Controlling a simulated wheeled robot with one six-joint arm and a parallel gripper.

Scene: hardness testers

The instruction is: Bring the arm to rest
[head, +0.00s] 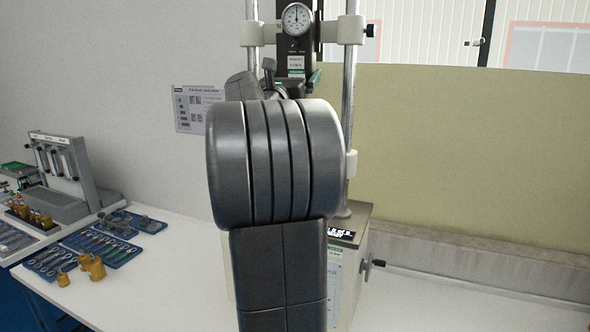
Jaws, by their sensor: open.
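My arm (275,165) stands upright in the middle of the head view, close to the camera. Its large dark ribbed joint sits on top of a dark link that runs down to the bottom edge. Smaller dark parts of my arm show just above and behind this joint. My gripper cannot be made out; the arm hides whatever is behind it. I cannot tell whether my gripper holds or touches anything.
A hardness tester with a dial gauge (296,19) and two steel columns (348,90) stands behind my arm, partly hidden. Blue trays (125,254) of tools, brass weights (93,267) and a grey instrument (66,170) are on the white table at left. Right table area is clear.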

